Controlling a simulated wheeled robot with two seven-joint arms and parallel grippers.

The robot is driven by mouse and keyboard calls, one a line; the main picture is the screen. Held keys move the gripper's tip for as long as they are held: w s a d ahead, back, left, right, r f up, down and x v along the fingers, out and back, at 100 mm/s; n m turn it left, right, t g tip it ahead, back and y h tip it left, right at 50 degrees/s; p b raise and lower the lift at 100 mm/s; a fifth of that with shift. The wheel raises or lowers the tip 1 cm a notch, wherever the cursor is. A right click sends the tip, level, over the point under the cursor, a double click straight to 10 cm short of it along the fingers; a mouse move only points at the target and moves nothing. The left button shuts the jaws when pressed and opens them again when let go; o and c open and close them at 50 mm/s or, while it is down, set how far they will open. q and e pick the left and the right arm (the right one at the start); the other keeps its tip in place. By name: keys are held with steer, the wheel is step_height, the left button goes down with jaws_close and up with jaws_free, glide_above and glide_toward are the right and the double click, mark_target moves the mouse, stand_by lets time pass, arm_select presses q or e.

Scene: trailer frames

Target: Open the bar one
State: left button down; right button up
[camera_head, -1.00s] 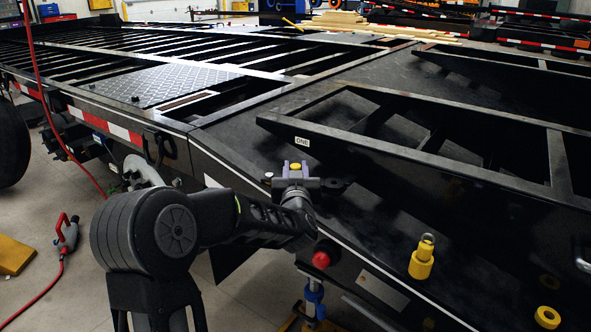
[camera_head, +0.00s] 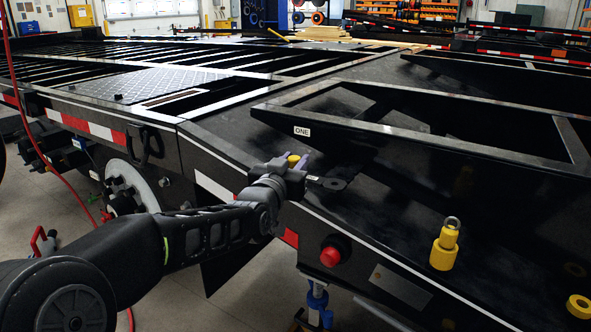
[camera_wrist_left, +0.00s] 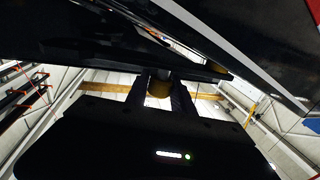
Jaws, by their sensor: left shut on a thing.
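Bar one (camera_head: 355,137) is a black steel frame marked with a white "ONE" label, lying low over the black trailer deck. My left gripper (camera_head: 290,163) is at the deck's near edge, just below the label. My right gripper is not in view.
A red round lamp (camera_head: 334,251) sits on the trailer's side. A red hose (camera_head: 52,135) hangs at left.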

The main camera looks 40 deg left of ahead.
arm_select(q)
steer(key=shift+r, duration=0.1)
steer(key=c, duration=1.1)
jaws_free()
steer(key=shift+s, duration=0.1)
steer(key=shift+s, duration=0.1)
steer(key=p+v, duration=0.1)
steer(key=v, duration=0.6)
steer(key=shift+s, duration=0.3)
